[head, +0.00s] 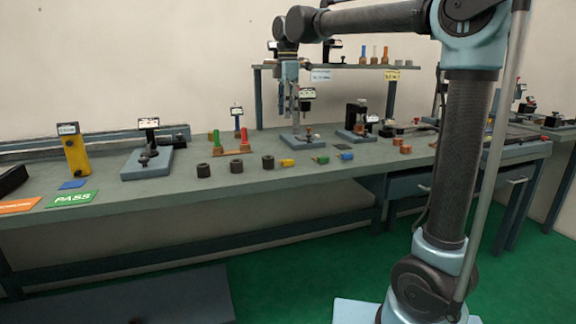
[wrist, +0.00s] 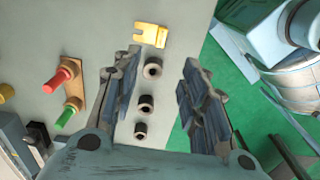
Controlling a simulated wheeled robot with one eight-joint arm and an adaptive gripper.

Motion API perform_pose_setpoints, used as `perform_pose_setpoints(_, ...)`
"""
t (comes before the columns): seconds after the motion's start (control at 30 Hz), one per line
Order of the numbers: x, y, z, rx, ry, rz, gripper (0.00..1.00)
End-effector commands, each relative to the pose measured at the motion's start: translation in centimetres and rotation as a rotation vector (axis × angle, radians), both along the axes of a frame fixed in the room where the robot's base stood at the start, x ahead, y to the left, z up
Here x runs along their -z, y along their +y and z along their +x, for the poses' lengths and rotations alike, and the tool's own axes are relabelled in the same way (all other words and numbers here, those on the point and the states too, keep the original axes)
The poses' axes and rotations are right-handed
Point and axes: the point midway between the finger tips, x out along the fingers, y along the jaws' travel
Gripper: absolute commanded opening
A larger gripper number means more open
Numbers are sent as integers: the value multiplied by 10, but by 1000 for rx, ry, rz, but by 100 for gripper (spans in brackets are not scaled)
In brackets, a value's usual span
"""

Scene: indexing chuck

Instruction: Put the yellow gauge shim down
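The yellow gauge shim (wrist: 150,35) lies on the grey bench top, just beyond a row of dark rings in the wrist view. It has a notched, fork-like end. In the head view it appears as a small yellow piece (head: 287,162) right of the dark rings. My gripper (head: 289,118) hangs above the bench, pointing down. In the wrist view its two fingers (wrist: 158,85) are wide apart with nothing held between them. The shim is apart from both fingers.
Three dark rings (wrist: 152,69) stand in a row beside the shim. A wooden block with red and green pegs (head: 231,150) is behind them. More small coloured pieces (head: 346,156) lie to the right. A green PASS card (head: 72,198) lies far left, with bare bench between.

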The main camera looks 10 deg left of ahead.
Motion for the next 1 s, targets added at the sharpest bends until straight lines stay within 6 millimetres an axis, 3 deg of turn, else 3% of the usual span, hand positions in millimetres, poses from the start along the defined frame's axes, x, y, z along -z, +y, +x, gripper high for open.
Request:
perform_pose_setpoints(0.17,8,10,0,-32,2,-2,40)
perform_pose_setpoints(0.73,104,8,-1,-29,2,-2,40)
perform_pose_setpoints(1.0,122,7,-1,-29,2,-2,40)
